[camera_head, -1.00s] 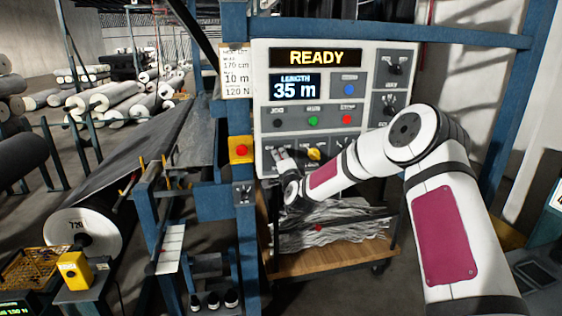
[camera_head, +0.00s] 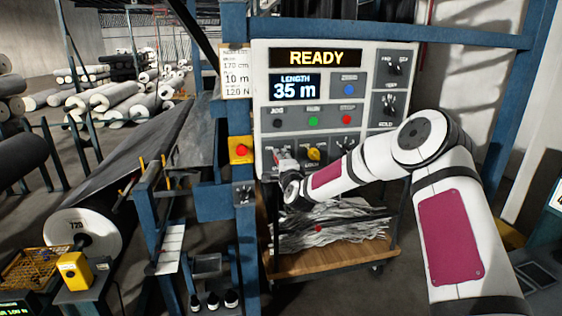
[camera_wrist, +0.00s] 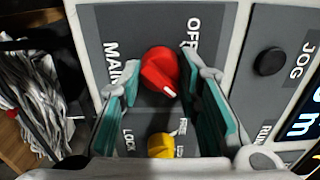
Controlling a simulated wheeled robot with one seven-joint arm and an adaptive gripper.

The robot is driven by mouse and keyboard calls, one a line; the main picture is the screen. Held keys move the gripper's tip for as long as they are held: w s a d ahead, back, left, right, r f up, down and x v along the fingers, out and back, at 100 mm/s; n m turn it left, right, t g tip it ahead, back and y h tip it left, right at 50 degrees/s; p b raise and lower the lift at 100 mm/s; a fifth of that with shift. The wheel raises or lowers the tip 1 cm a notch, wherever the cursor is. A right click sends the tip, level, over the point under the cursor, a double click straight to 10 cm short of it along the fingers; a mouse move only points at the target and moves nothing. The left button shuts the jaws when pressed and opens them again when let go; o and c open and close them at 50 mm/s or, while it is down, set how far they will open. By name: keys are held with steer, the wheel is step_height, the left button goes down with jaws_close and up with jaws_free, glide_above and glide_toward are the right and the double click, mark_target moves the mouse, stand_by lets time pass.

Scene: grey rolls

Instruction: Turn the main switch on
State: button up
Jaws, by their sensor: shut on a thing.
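The main switch is a red rotary knob (camera_wrist: 158,70) on a dark grey plate, seen in the wrist view between the labels MAIN and OFF. Its white mark points down and slightly right there, away from OFF. My gripper (camera_wrist: 162,62) is shut on this knob, with a teal-padded finger on either side. In the head view my gripper (camera_head: 284,164) is at the lower left of the control panel (camera_head: 262,100) and mostly covers the knob. The panel's display reads READY.
A yellow knob (camera_wrist: 161,145) sits close to the red one, near the label LOCK. A black button (camera_wrist: 269,61) is by JOG. A red stop button (camera_head: 241,150) on a yellow box is left of the panel. A cart (camera_head: 335,262) with grey scraps stands below.

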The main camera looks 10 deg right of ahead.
steer(key=o, duration=1.2)
steer(key=shift+c, duration=0.2)
steer(key=s, duration=1.2)
